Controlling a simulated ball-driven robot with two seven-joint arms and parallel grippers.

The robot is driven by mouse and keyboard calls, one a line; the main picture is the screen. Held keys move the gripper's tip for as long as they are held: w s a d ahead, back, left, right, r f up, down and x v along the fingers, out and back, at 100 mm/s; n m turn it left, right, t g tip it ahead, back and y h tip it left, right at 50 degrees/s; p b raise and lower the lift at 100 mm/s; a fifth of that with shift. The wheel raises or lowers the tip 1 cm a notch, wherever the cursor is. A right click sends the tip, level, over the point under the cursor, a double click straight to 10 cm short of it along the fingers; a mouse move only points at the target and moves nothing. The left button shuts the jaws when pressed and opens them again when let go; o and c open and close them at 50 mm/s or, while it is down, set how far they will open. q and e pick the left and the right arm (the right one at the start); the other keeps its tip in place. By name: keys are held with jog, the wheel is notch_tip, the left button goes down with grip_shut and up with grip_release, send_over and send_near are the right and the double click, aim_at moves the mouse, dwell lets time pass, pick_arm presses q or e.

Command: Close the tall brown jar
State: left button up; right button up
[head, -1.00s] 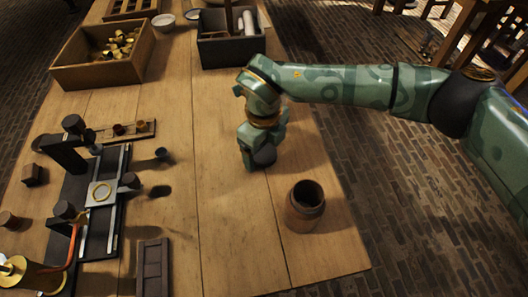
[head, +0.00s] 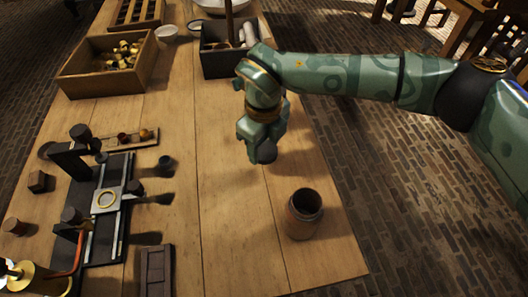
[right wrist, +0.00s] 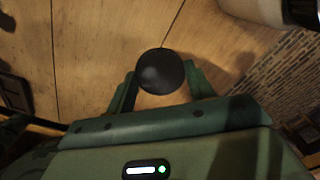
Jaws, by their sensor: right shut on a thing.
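The tall brown jar (head: 303,226) stands upright near the right front of the table with its mouth open and dark inside. My right gripper (head: 262,140) is beyond the jar and to its left, pointing down, apart from it. It is shut on a black round-topped stopper (right wrist: 161,72), which sits between the two green fingers in the right wrist view. My left gripper is not in view.
A wooden box of brass pieces (head: 75,83) and a dark tray (head: 219,68) are farther back. A brown slotted block (head: 156,270) lies in front. The table between gripper and jar is bare.

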aim_at(264, 149)
notch_tip(264, 149, up, 6)
jog(key=shift+f+p, duration=0.2)
jog(key=shift+p, duration=0.45)
jog(key=s+d+r+n, duration=0.3)
jog(key=s+d+n, duration=0.2)
jog(key=d+n, duration=0.5)
jog(key=s+d+r+n, duration=0.3)
jog(key=s+d+n, duration=0.2)
jog(key=d+n, duration=0.5)
jog(key=n, duration=0.5)
jog(key=shift+s+d+r+n, duration=0.2)
jog(key=shift+s+d+n, duration=0.15)
jog(key=shift+s+n, duration=0.05)
